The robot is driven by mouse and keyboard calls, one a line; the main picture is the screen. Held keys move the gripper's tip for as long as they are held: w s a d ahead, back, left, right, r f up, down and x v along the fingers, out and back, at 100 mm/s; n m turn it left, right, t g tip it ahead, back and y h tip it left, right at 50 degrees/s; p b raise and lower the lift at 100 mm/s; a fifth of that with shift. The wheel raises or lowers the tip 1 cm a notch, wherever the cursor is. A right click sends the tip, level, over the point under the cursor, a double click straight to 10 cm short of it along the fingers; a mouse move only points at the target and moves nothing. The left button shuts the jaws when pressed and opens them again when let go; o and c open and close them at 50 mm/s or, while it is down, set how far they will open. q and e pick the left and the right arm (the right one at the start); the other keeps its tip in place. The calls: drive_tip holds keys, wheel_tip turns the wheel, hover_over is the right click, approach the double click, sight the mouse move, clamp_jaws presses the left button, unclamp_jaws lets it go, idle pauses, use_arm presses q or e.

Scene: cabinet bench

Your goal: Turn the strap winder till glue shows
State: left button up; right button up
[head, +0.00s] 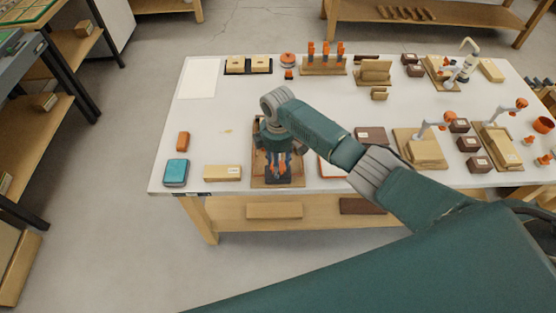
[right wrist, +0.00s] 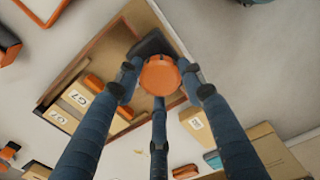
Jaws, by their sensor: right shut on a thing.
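The strap winder shows in the right wrist view as a round orange knob (right wrist: 160,75) on a dark block (right wrist: 150,45), at the edge of a wooden board (right wrist: 112,45). My right gripper (right wrist: 158,82) has its three dark blue fingers closed around the knob. Pale wood blocks labelled G7 (right wrist: 75,97) lie on the board beside it, with orange pieces next to them. I make out no glue at their joint. My left gripper is not in view.
Left of the board are a pale wood block (head: 222,173), a teal box (head: 176,172) and an orange block (head: 183,141). Right of it stand dark blocks (head: 371,135) and a wooden fixture (head: 420,148).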

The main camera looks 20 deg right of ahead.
drive_tip(key=m+p, duration=0.2)
drive_tip(key=m, duration=0.3)
drive_tip(key=shift+a+r+m, duration=0.1)
drive_tip(key=shift+m, duration=0.2)
drive_tip(key=m, duration=0.2)
drive_tip(key=shift+w+m+p, duration=0.1)
drive_tip(key=shift+m+p, duration=0.2)
drive_tip(key=m, duration=0.2)
drive_tip(key=shift+m, duration=0.4)
drive_tip(key=m, duration=0.3)
drive_tip(key=shift+m, duration=0.3)
drive_tip(key=m, duration=0.3)
drive_tip(key=shift+m, duration=0.3)
drive_tip(key=m, duration=0.5)
drive_tip(key=shift+m, duration=0.3)
drive_tip(key=shift+w, duration=0.1)
drive_tip(key=o, duration=1.1)
drive_tip(key=shift+c, duration=0.2)
drive_tip(key=shift+o, duration=0.4)
